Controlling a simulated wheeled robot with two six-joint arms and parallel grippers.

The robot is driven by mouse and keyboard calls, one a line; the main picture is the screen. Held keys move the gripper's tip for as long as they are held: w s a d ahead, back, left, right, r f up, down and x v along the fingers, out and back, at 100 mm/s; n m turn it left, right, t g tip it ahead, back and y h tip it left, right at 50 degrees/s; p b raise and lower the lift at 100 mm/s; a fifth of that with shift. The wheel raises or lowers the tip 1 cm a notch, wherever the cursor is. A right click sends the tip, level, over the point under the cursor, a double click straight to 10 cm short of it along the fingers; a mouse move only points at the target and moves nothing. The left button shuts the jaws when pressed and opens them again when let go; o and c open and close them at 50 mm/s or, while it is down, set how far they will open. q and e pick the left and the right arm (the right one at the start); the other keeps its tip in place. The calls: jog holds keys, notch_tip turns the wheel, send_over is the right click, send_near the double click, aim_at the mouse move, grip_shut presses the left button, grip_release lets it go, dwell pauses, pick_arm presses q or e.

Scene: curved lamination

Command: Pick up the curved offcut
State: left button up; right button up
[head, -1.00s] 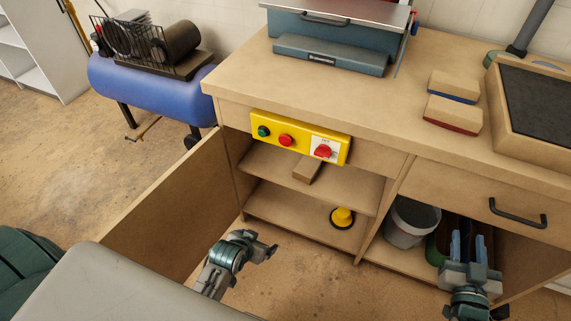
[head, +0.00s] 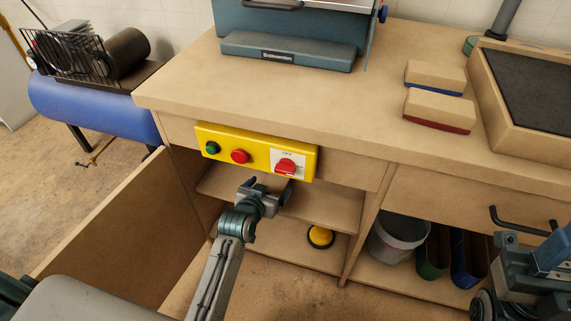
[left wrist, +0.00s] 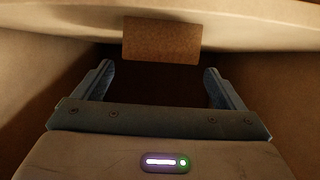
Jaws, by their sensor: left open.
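The wooden offcut (left wrist: 162,40) shows in the left wrist view as a brown block end, ahead of my left gripper (left wrist: 158,85) and between the lines of its two fingers. The fingers are wide apart with nothing between them. I cannot make out the offcut's curve from this end. In the head view my left gripper (head: 272,192) is at the opening of the upper shelf, below the yellow panel, and hides the offcut. My right gripper (head: 540,258) is at the lower right, in front of the right cabinet; its jaws are unclear.
The yellow switch panel (head: 256,152) is just above my left gripper. An open cabinet door (head: 125,230) stands to its left. The lower shelf (head: 290,247) holds a yellow-topped round thing (head: 320,236). A grey bucket (head: 398,238) stands at the right.

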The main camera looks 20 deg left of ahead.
aim_at(277, 179)
pick_arm(q)
jog(key=b+x, duration=0.2)
jog(key=x, duration=0.2)
jog(key=shift+w+d+f, duration=0.1)
jog(key=shift+f, duration=0.1)
jog(key=shift+w+f, duration=0.15)
jog(key=shift+w, duration=0.35)
jog(key=c, duration=1.3)
jog(key=shift+c, duration=1)
jog(key=shift+r, duration=0.25)
